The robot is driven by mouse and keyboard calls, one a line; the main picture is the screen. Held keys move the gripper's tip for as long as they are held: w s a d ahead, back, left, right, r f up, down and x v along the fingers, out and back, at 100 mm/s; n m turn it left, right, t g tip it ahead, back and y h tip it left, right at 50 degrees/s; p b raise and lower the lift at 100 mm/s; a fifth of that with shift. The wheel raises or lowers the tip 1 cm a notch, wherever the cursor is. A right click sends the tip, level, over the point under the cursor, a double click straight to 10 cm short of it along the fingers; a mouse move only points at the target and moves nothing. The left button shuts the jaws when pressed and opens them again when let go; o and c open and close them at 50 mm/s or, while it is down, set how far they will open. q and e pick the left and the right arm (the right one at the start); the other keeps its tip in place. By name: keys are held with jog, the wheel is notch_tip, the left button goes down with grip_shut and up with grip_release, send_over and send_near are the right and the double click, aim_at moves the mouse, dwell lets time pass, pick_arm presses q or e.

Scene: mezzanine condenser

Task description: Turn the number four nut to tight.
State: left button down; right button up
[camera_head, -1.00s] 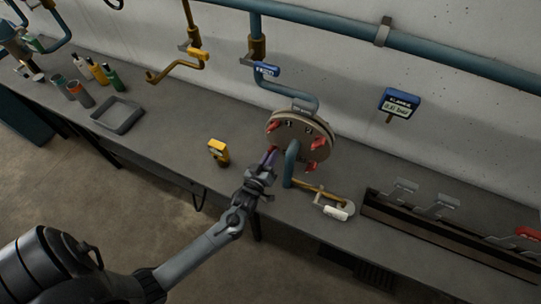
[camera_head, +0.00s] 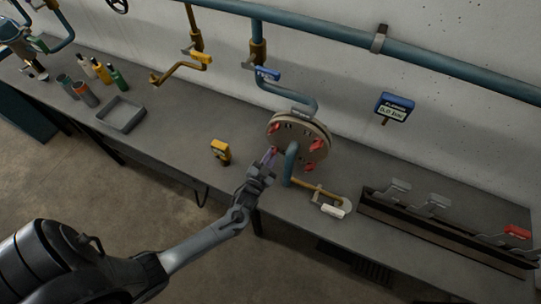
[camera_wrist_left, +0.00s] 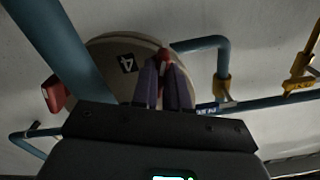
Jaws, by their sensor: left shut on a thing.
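A round tan flange cover (camera_head: 296,124) with several red nuts stands at the back of the bench, behind a blue pipe. In the left wrist view, a black label reading 4 (camera_wrist_left: 127,63) is on the cover beside a red nut (camera_wrist_left: 164,56). My left gripper (camera_head: 269,157) reaches the cover's lower left. Its purple fingers (camera_wrist_left: 164,80) are shut on that red nut, which they partly hide. Another red nut (camera_wrist_left: 55,94) is at the left of the wrist view. How tight the held nut is cannot be told. My right gripper is not in view.
A yellow device (camera_head: 220,151) stands on the bench left of my gripper. A grey tray (camera_head: 121,114) and several bottles are farther left. A blue gauge display (camera_head: 394,108) is behind.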

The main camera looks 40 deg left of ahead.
pick_arm(q)
jog(key=shift+m, duration=0.7)
jog(key=shift+f, duration=0.1)
jog(key=c, duration=1.1)
grip_release()
jog(key=shift+w, duration=0.1)
jog(key=shift+c, duration=0.2)
jog(key=v, duration=1.1)
jog(key=shift+a, duration=0.1)
